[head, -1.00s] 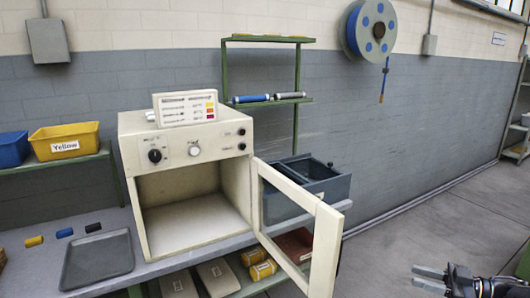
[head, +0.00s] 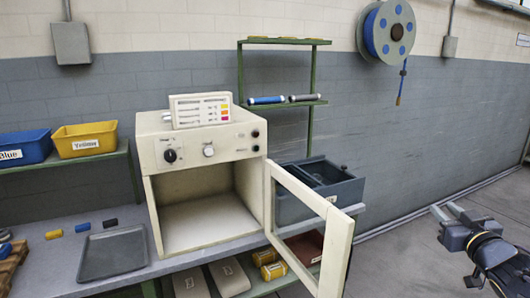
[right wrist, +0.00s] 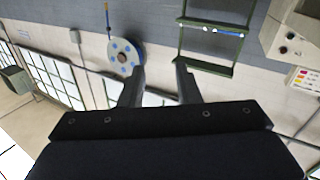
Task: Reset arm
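My right gripper (head: 447,211) is at the right side of the head view, above the floor and well to the right of the open oven door. In the right wrist view its two fingers (right wrist: 158,82) stand apart with a clear gap and nothing between them. My left gripper is in neither view. The cream oven (head: 208,190) stands on the bench with its door (head: 342,240) swung open towards me. Its chamber looks empty.
A dark tray (head: 113,254) lies on the bench left of the oven. A blue bin (head: 22,150) and a yellow bin (head: 85,140) are on the left shelf. A grey-blue box (head: 335,190) sits behind the door. The floor at right is clear.

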